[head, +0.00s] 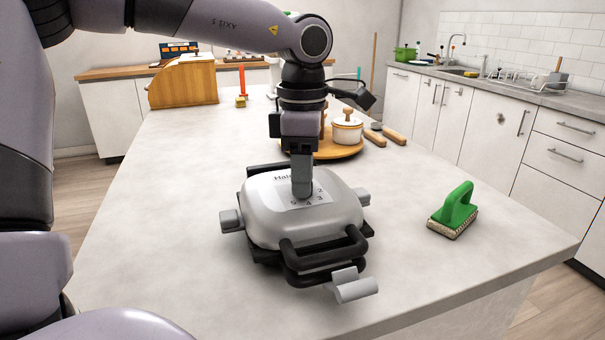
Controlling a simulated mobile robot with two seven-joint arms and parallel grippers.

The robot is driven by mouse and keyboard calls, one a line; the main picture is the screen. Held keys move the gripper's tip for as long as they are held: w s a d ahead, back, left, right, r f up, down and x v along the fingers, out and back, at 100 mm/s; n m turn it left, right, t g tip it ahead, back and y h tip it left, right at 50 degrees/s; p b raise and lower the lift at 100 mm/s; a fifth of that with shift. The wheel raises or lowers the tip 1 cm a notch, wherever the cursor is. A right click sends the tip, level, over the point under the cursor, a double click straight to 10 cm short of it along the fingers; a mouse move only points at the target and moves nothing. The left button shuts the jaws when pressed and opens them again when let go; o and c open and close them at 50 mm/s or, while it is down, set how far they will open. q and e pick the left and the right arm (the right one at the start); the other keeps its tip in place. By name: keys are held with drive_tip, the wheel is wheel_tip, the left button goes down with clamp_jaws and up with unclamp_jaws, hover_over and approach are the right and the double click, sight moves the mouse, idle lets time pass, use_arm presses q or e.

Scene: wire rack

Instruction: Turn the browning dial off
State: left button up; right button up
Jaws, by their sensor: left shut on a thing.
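A grey waffle maker (265,215) with a closed lid and black front handle sits on the white counter. Its lid has a pale label (318,197) with printed numbers, some of them covered. My left gripper (302,190) points straight down onto this label and is shut on the browning dial, at the middle of the numbers. The dial itself is hidden behind the fingers, so its pointing direction cannot be told. My right gripper is not in view.
A green-handled brush (455,210) lies to the right on the counter (150,240). Behind my left gripper are a round wooden tray (335,152) with a white lidded pot (346,132) and wooden-handled utensils (385,133). A wooden bread box (183,84) stands at the back left. The counter's left side is clear.

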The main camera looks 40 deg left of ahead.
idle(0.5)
use_arm(q)
drive_tip(key=o, duration=1.1)
drive_tip(key=shift+c, duration=0.2)
drive_tip(key=shift+r+p, duration=0.5)
drive_tip(key=shift+r, duration=3.15)
